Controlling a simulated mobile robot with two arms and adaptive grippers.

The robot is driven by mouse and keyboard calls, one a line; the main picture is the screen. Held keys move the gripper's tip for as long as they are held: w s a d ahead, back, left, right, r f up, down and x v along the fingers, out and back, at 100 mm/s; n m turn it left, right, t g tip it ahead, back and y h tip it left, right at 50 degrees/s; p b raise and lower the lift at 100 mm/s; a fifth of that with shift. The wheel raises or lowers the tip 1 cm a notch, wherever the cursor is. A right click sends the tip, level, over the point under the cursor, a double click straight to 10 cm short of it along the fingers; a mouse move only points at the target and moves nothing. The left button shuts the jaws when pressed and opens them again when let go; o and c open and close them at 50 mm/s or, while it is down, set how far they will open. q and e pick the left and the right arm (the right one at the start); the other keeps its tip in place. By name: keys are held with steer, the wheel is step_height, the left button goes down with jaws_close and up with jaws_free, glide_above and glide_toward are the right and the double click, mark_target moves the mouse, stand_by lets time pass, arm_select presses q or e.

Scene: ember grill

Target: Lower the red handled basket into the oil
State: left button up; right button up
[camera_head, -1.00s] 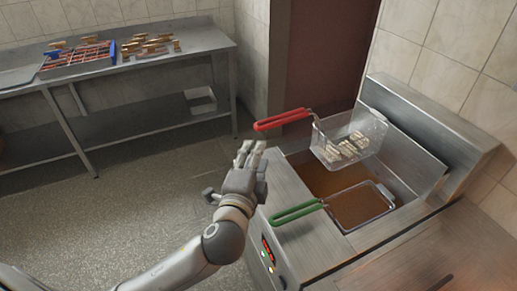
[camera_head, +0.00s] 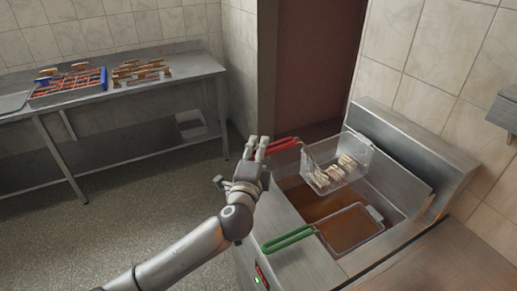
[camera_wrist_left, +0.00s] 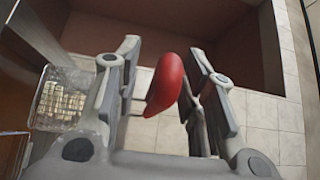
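The red handled basket (camera_head: 360,150) is a wire basket holding pale food pieces (camera_head: 336,173). It is above the brown oil (camera_head: 312,203) at the back of the fryer. Its red handle (camera_head: 284,145) points left, towards my left gripper (camera_head: 257,150). In the left wrist view the end of the red handle (camera_wrist_left: 168,83) is between the two open fingers, with gaps visible on both sides. The basket (camera_wrist_left: 60,98) shows at left there. My right gripper is not in view.
A second basket with a green handle (camera_head: 288,238) sits low in the oil at the front of the fryer (camera_head: 285,262). A steel table (camera_head: 190,68) with a blue-edged tray (camera_head: 50,93) and several wooden-handled items is at back left. Open floor lies between.

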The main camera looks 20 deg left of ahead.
arm_select(q)
jaws_close()
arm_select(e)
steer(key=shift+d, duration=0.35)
arm_select(q)
steer(key=shift+w+r+p, duration=0.1)
steer(key=shift+r+p, duration=2.15)
steer(key=shift+r, duration=0.3)
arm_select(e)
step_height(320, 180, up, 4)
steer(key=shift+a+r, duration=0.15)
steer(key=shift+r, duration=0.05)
arm_select(q)
steer(key=shift+f, duration=0.1)
steer(key=shift+s+a, duration=1.7)
steer(key=shift+s, duration=0.1)
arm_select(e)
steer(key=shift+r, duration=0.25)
